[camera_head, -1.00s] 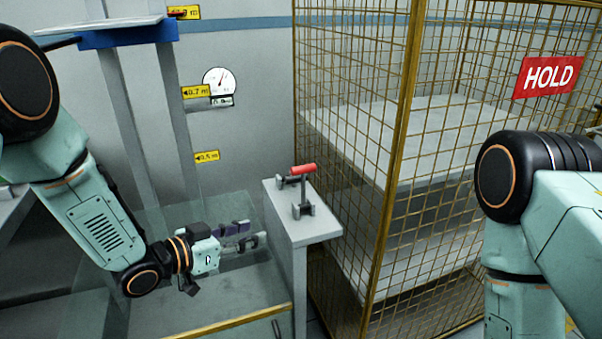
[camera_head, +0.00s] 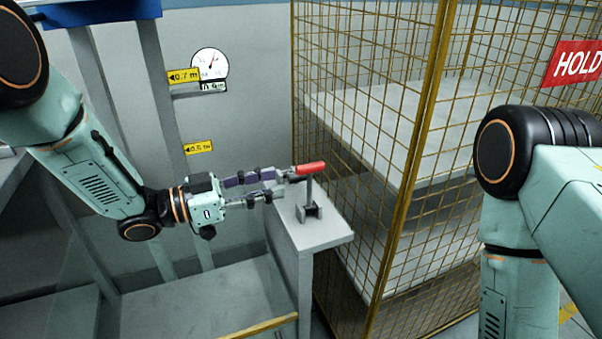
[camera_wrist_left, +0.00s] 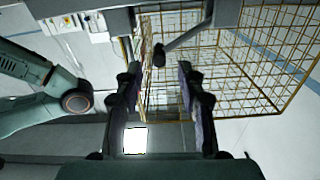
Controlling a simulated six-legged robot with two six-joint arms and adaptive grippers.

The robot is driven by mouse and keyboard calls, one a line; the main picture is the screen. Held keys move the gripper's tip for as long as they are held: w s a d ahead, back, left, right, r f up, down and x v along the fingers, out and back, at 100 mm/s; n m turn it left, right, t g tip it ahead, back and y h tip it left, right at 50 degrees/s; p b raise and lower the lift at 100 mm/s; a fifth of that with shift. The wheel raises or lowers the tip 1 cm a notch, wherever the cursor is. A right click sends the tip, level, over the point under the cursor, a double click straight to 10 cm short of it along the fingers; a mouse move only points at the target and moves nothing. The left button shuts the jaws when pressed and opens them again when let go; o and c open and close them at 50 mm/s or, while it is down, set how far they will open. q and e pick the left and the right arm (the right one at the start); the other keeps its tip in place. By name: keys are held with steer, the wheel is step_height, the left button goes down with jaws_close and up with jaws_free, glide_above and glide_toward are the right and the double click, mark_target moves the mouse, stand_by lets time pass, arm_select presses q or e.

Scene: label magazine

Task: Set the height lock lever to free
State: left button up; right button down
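The lever has a red grip (camera_head: 310,168) on a grey upright post with a dark bracket (camera_head: 308,212) at its foot. It stands on top of a grey pedestal (camera_head: 312,236). My left gripper (camera_head: 281,182) is open, its fingertips just left of the red grip. In the left wrist view its two fingers (camera_wrist_left: 160,80) are apart, with a dark rounded bar (camera_wrist_left: 175,45) beyond and between their tips, probably part of the lever. I cannot tell whether the fingers touch the lever. My right gripper is out of view; only my right arm shows.
A brass-coloured mesh cage (camera_head: 432,100) with grey slabs inside stands close to the right of the pedestal. A red HOLD sign (camera_head: 575,63) hangs on it. A round gauge (camera_head: 210,64) and yellow height labels (camera_head: 184,75) are behind, left.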

mark_target(303, 178)
arm_select(q)
steer(key=b+x, duration=0.1)
steer(key=x, duration=0.5)
steer(key=shift+d+f, duration=0.15)
steer(key=shift+d, duration=0.3)
steer(key=shift+w+d, duration=0.1)
steer(key=shift+d, duration=0.3)
steer(key=shift+w+a, duration=0.2)
steer(key=shift+w, duration=0.05)
steer(key=shift+c, duration=0.2)
steer(key=shift+s+d, duration=0.15)
steer(key=shift+s, duration=0.05)
steer(key=c, duration=0.4)
steer(key=shift+w, duration=0.1)
jaws_close()
